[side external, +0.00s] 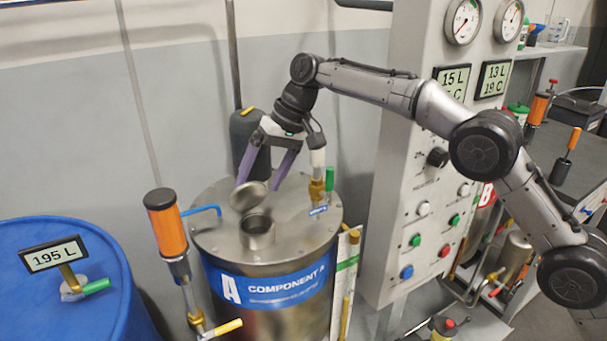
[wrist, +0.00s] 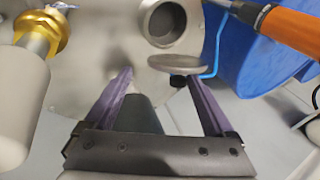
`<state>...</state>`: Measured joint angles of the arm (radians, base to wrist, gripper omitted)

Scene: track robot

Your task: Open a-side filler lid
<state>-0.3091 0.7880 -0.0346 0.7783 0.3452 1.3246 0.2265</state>
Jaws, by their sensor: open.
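The A-side tank (side external: 213,232) is a steel drum with a blue "A COMPONENT A" band. On its top stands a short round filler neck (side external: 257,241), and its dark opening shows. The filler lid (side external: 249,196), a grey metal disc, stands raised and tilted behind the neck, clear of the opening. In the wrist view the filler neck (wrist: 161,22) is at the top and the lid (wrist: 178,63) is below it. My gripper (side external: 257,186) is open, its purple fingers wide apart around the lid's far side. In the wrist view my gripper (wrist: 160,76) holds nothing; finger contact with the lid is unclear.
An orange-handled pump (side external: 166,228) and a blue pipe (side external: 203,210) stand at the tank's left. A brass valve with a green handle (side external: 329,179) is at its right. A blue drum (side external: 110,240) stands far left, a control panel (side external: 400,180) to the right.

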